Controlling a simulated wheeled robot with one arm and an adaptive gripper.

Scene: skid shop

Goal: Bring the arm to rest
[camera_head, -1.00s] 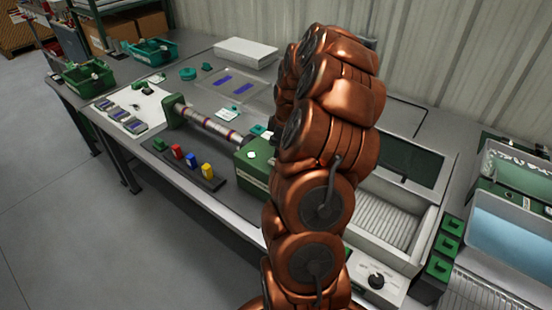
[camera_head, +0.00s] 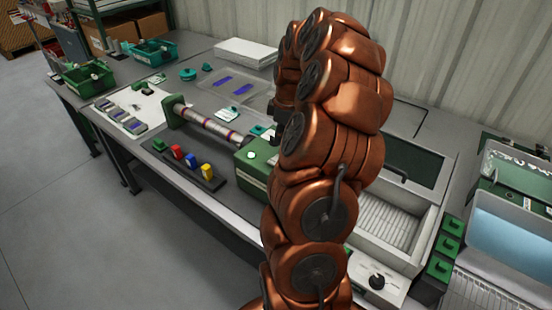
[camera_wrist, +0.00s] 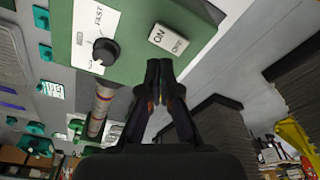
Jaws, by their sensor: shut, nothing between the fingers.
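My copper-coloured arm rises through the middle of the head view, bent over at the top, and hides part of the bench behind it. In the wrist view my gripper (camera_wrist: 160,68) is shut, with its dark fingertips together and nothing between them. The fingertips appear just below the ON/OFF switch (camera_wrist: 168,40) on a green machine housing (camera_wrist: 130,25). I cannot tell whether they touch it. The housing also shows in the head view (camera_head: 256,158), left of my arm.
A striped roller (camera_head: 208,124) runs left from the housing over the bench (camera_head: 235,200). A rack with coloured blocks (camera_head: 185,165) lies in front. Green bins (camera_head: 88,76) stand far left. The floor at left is clear.

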